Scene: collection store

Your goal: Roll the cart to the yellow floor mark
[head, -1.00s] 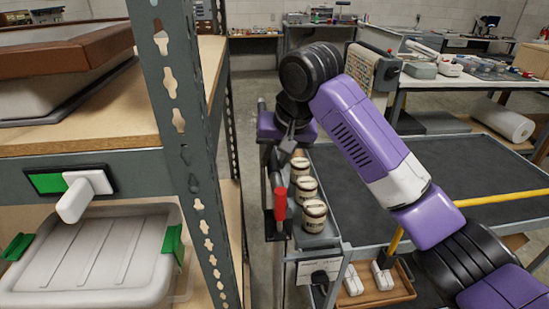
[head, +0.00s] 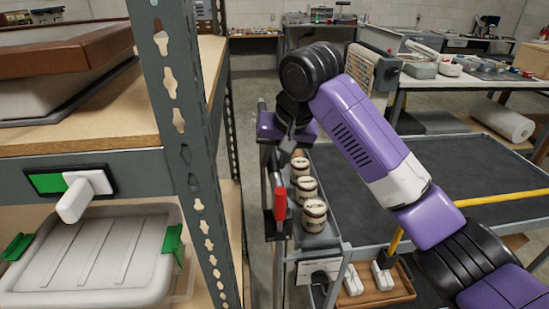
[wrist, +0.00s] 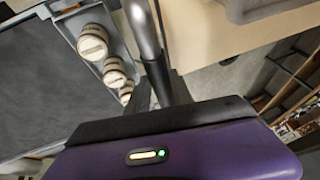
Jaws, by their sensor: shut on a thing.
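The cart (head: 420,185) has a dark flat top and grey metal edges, and stands to the right of the shelving in the head view. Its dark top also shows at the left of the wrist view (wrist: 40,85). My gripper (head: 286,150) is at the cart's near left end, partly hidden by its own wrist. In the wrist view my gripper (wrist: 160,95) is shut around a metal handle bar (wrist: 142,30) with a black sleeve. A red grip (head: 280,204) shows just below the gripper. I cannot make out a yellow floor mark.
Several labelled jars (head: 314,214) stand in the cart's side tray. A wooden tray (head: 395,292) with white items sits lower. A yellow bar (head: 505,198) crosses the cart at right. A shelf upright (head: 185,150) stands close on the left. Worktables (head: 470,80) stand behind.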

